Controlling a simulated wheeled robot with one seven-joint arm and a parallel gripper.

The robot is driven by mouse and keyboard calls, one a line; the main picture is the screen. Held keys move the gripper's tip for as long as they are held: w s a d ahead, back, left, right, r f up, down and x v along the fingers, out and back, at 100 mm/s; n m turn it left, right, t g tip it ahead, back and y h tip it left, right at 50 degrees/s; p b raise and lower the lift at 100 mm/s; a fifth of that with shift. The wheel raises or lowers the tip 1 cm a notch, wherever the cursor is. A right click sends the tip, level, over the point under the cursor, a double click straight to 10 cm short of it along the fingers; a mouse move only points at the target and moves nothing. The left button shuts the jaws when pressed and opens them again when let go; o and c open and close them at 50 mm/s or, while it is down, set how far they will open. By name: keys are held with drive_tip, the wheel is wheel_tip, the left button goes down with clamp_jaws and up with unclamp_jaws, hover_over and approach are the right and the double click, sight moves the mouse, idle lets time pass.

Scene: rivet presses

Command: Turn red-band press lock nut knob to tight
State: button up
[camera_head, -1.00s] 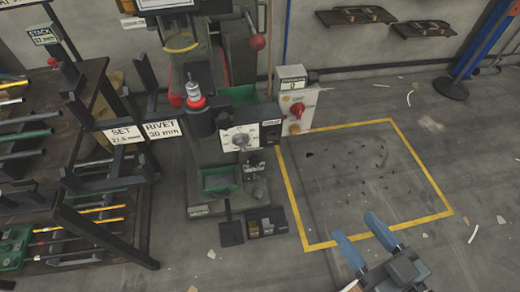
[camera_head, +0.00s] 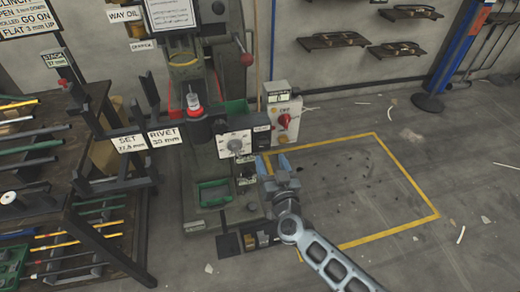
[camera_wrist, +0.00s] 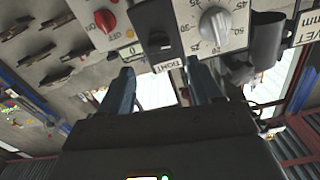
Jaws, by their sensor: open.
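The press with a red band (camera_head: 195,111) on its post stands left of centre in the head view. Beside its white dial plate is a small black block (camera_head: 262,141) with a label on top. In the wrist view, which is upside down, the label reads TIGHT (camera_wrist: 169,65). A dark knob-like part (camera_wrist: 160,42) sits by this label; its turn angle is unclear. My gripper (camera_head: 273,162) is open just below and right of the block. In the wrist view its fingers (camera_wrist: 160,70) are spread either side of the label, with nothing gripped.
The grey dial knob (camera_wrist: 215,25) is close to one finger. A control box with a red knob (camera_head: 284,120) stands right of the press. A rack with rods (camera_head: 60,195) is at the left. The yellow-outlined floor area (camera_head: 375,185) is clear apart from small debris.

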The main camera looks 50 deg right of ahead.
sight(264, 145)
drive_tip(key=b+x, duration=0.1)
drive_tip(key=x, duration=0.6)
drive_tip(key=c, duration=1)
